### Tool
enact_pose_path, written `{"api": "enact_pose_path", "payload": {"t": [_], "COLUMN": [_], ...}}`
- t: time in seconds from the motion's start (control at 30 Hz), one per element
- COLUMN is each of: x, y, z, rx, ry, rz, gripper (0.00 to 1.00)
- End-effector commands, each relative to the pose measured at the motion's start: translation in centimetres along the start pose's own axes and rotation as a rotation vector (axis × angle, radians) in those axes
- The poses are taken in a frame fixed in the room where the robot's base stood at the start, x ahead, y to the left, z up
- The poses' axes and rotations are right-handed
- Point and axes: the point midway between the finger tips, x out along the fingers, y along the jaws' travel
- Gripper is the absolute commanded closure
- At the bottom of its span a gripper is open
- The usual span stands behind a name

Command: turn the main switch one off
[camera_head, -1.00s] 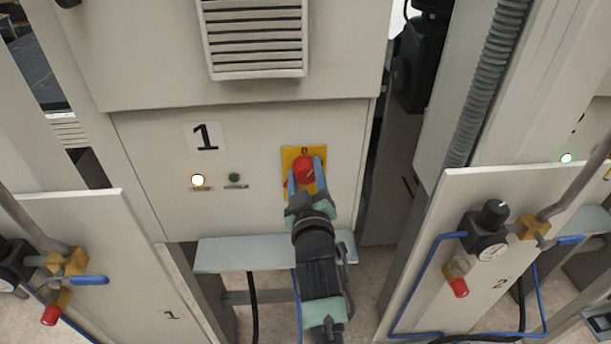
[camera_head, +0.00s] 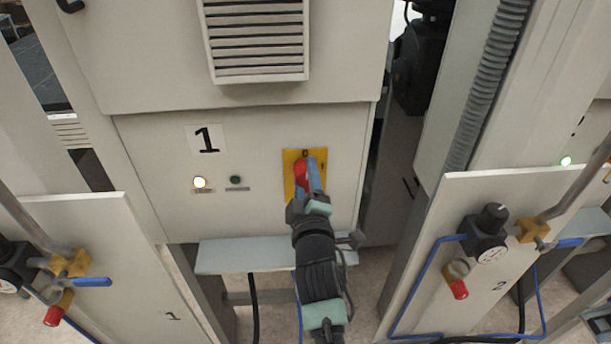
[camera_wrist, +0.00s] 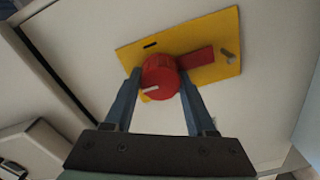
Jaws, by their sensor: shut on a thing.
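The main switch is a red rotary knob (camera_head: 300,174) on a yellow plate (camera_head: 290,158), on the cabinet front marked 1. My gripper (camera_head: 311,178) is at the knob, its blue fingers partly covering it. In the wrist view, my gripper (camera_wrist: 158,85) has one finger on each side of the red knob (camera_wrist: 161,78) and is shut on it. A red bar sticks out from the knob to the right on the yellow plate (camera_wrist: 215,35), towards a small mark. A second dark mark lies at the plate's upper left.
A lit pale lamp (camera_head: 199,182) and a dark green lamp (camera_head: 235,180) sit left of the switch. A grey shelf (camera_head: 225,257) juts out below it. Panels with regulators (camera_head: 486,247) and blue hoses stand on both sides.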

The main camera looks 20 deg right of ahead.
Motion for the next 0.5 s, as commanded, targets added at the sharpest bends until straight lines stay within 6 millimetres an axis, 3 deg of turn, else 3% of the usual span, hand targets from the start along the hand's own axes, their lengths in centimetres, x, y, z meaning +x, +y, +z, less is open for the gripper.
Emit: {"api": "enact_pose_path", "payload": {"t": [0.4, 0.43, 0.5], "x": [-0.01, -0.01, -0.01], "y": [-0.08, -0.08, -0.08], "z": [0.06, 0.06, 0.05], "rx": [-0.011, -0.011, -0.01], "ry": [-0.002, -0.002, -0.001], "rz": [-0.001, -0.001, -0.001], "gripper": [1.0, 0.39, 0.26]}}
